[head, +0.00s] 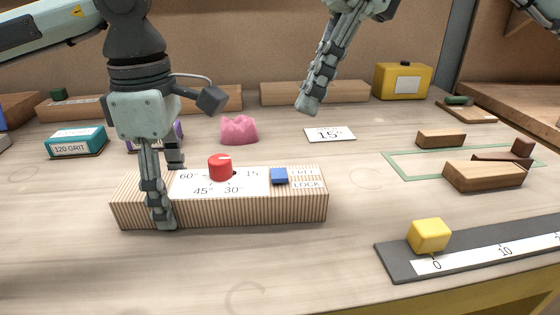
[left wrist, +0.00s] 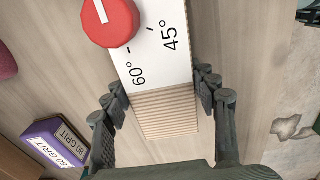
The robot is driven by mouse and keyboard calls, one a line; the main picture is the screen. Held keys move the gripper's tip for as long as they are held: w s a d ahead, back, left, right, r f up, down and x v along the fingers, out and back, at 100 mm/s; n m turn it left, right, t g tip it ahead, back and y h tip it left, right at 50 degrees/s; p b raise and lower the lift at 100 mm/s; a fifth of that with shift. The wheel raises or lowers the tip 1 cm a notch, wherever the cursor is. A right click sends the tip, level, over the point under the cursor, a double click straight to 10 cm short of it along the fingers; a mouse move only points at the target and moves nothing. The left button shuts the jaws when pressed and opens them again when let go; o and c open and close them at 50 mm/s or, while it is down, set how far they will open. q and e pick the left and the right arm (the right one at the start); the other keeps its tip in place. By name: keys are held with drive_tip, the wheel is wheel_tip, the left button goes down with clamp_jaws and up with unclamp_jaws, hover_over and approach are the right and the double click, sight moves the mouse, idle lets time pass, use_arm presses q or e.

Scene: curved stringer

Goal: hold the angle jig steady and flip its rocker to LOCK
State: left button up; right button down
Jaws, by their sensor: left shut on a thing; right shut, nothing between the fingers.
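The angle jig (head: 290,208) is a ribbed wooden block with a white angle scale on top. A red knob (head: 220,167) stands on the scale; it also shows in the left wrist view (left wrist: 110,22). The blue rocker (head: 279,176) sits to the right of the scale, beside the printed words FREE and LOCK; which way it is tipped is hard to tell. My left gripper (head: 163,210) is shut across the jig's left end, a finger on each long side; the left wrist view shows this grip (left wrist: 162,98). My right gripper (head: 308,108) is shut and empty, above and behind the jig.
A pink lump (head: 239,130) and a 15° card (head: 330,134) lie behind the jig. A teal 120 GRIT box (head: 76,142) stands at left. A ruler (head: 480,256) with a yellow cube (head: 429,235) lies front right. Wooden pieces (head: 483,176) lie at right.

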drive_tip(key=m+y, duration=0.1)
drive_tip(key=m, duration=0.1)
drive_tip(key=d+f+m+y, duration=0.1)
drive_tip(key=m, duration=0.2)
drive_tip(key=m+y, duration=0.1)
drive_tip(key=m, duration=0.2)
drive_tip(key=shift+s+d+f+g, duration=0.2)
drive_tip(key=shift+s+f+g, duration=0.1)
drive_tip(key=shift+f+g, duration=0.1)
drive_tip(key=d+m+t+y, duration=0.1)
drive_tip(key=d+m+y, duration=0.2)
drive_tip(key=m, duration=1.1)
drive_tip(key=d+m+t+y, duration=0.2)
drive_tip(key=d+m+y, duration=0.1)
drive_tip(key=m, duration=1.2)
drive_tip(key=shift+s+d+m+y, duration=0.3)
drive_tip(key=shift+d+y, duration=0.1)
drive_tip(key=shift+y, duration=0.3)
